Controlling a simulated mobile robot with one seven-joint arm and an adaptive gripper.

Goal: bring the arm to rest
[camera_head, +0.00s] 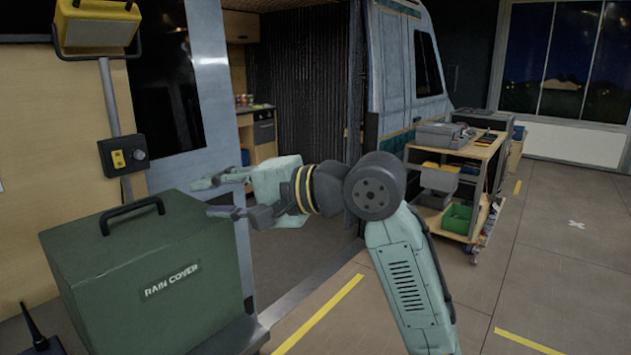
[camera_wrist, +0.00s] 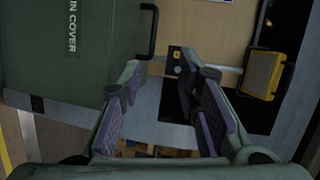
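My gripper (camera_head: 222,195) is at the end of my outstretched arm, in the middle left of the head view. It points left, close to the right side of the green box marked RAIN COVER (camera_head: 150,270). Its two fingers are spread apart. In the wrist view my gripper (camera_wrist: 160,90) shows a wide gap between the purple finger pads, with nothing held between them. The green box also shows at the upper left of the wrist view (camera_wrist: 95,50). I cannot tell the exact distance between the fingers and the box.
A yellow lamp (camera_head: 98,25) on a pole with a black switch box (camera_head: 123,155) stands behind the green box. A wooden cart (camera_head: 460,152) with grey cases and a green bin (camera_head: 459,219) stands to the right of my arm. The floor (camera_head: 560,260) at right is clear.

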